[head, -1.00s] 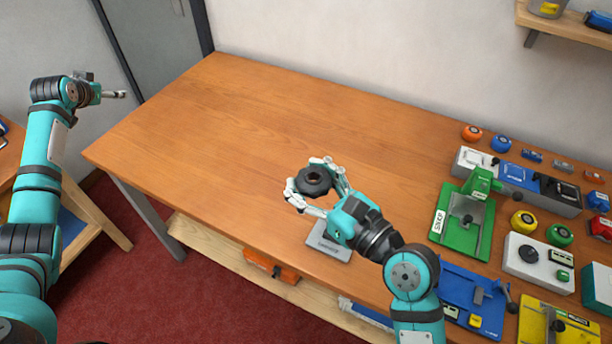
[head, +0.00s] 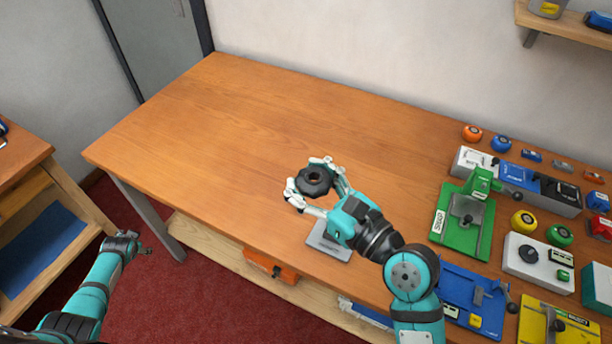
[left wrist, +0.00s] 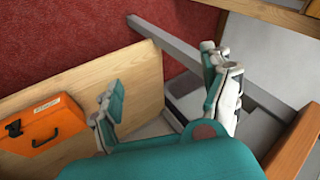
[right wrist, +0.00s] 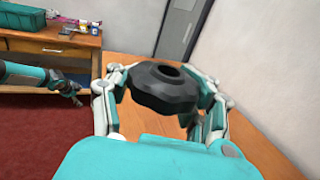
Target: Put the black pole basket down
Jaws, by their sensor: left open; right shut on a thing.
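The black pole basket (head: 315,181) is a dark, round, lobed piece with a hole in its middle. My right gripper (head: 316,183) is shut on it, one finger on each side, over the wooden bench top (head: 240,130). The right wrist view also shows the basket (right wrist: 163,92) between the fingers, with the bench behind it. Whether its underside touches the bench is hard to tell. My left gripper (head: 138,247) is open and empty, low beside the bench's left end. In the left wrist view its fingers (left wrist: 165,105) are spread with nothing between them.
The left and back of the bench top are clear. A grey metal plate (head: 328,243) lies under my right wrist. A green press (head: 465,215) and several coloured items crowd the right side. An orange case (head: 270,264) sits on the lower shelf (head: 215,248).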

